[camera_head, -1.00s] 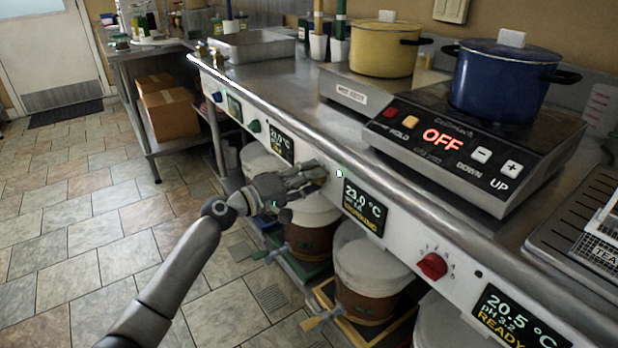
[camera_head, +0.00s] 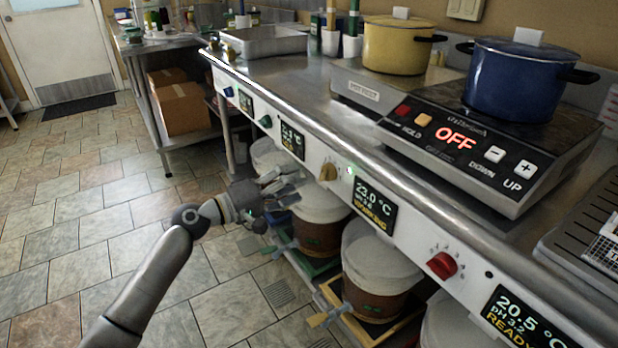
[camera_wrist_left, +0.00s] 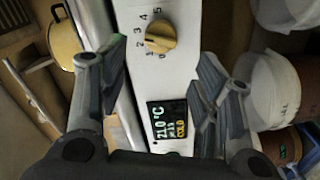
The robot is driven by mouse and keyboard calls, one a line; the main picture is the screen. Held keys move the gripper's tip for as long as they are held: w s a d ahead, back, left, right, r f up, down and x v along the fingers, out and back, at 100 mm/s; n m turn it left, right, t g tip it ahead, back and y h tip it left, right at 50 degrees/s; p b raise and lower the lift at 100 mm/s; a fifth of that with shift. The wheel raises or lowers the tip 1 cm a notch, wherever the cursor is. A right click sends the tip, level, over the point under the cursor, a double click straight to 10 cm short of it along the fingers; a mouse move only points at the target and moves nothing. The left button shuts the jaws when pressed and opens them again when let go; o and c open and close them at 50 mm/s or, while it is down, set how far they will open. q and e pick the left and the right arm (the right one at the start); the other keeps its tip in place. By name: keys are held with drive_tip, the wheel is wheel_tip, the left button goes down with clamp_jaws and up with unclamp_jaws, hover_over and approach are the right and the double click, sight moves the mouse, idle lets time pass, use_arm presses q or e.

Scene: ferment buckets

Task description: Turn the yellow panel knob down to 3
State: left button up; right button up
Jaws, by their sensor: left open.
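The yellow knob (camera_head: 328,172) sits on the white front panel, beside a display (camera_head: 375,208) reading 23.0 °C. In the left wrist view the yellow knob (camera_wrist_left: 160,36) shows with the numbers 0 to 5 around it; I cannot tell surely which one it points to. A display (camera_wrist_left: 167,118) below it there reads 21.0 °C, COLD. My left gripper (camera_head: 284,190) is open and empty, in front of the panel, left of and slightly below the knob, apart from it. In the wrist view its spread fingers (camera_wrist_left: 166,70) frame the panel. My right gripper does not show.
A red knob (camera_head: 441,265), green knob (camera_head: 265,121) and blue knob (camera_head: 229,92) share the panel. Lidded buckets (camera_head: 378,263) stand below it. The counter above holds a hotplate (camera_head: 440,150) reading OFF, a blue pot (camera_head: 515,80) and a yellow pot (camera_head: 396,48). Floor at left is clear.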

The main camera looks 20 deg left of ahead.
use_arm(q)
drive_tip(key=shift+v, duration=2.1)
